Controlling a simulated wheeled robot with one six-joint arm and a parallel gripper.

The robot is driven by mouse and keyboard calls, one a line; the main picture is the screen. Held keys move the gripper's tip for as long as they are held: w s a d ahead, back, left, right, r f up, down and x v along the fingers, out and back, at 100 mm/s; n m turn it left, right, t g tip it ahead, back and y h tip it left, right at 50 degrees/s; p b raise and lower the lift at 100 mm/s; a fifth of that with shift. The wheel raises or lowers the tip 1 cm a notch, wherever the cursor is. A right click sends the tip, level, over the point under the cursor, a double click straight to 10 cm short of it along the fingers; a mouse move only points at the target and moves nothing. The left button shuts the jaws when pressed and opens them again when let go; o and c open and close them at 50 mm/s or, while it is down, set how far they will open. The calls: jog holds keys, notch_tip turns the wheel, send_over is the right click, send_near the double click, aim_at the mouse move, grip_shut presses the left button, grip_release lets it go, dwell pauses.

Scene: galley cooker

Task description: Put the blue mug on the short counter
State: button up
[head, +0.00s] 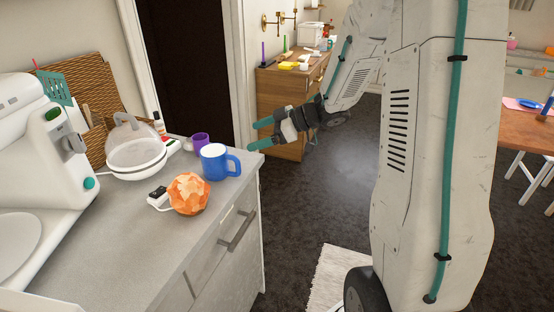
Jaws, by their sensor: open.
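The blue mug (213,164) stands upright on a grey-topped counter (125,235), near its far right corner, with its handle toward the right. The inside of the mug looks pale. My gripper (262,134) is open and empty, with two teal fingers pointing left. In the picture it is above and to the right of the mug, apart from it. I cannot tell from this view whether this grey counter is the short counter.
An orange faceted ball (188,194) sits close in front of the mug, and a purple cup (200,142) is just behind it. A white lidded pot (137,160) and a white machine (42,150) stand to the left. A wooden cabinet (283,88) is behind. The counter's front is clear.

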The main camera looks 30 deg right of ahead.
notch_tip(320, 180, up, 8)
jog(key=w+d+m+t+h, duration=0.3)
jog(key=m+t+h, duration=0.1)
jog(key=h, duration=0.4)
jog(key=s+d+r+m+h, duration=0.2)
jog(key=s+r+m+h, duration=0.15)
jog(key=s+h, duration=0.2)
jog(key=s+a+f+m+g+y, duration=0.1)
jog(key=s+a+g, duration=0.2)
jog(key=s, duration=0.7)
jog(key=s+a+f+m+g+y, duration=0.1)
jog(key=s+a+g, duration=0.3)
jog(key=s, duration=0.6)
jog(key=s+a+f+m+g+y, duration=0.1)
jog(key=s+a+g, duration=0.3)
jog(key=s, duration=0.6)
jog(key=shift+a+f+m, duration=0.35)
jog(key=shift+a+f, duration=0.3)
jog(key=shift+a, duration=0.2)
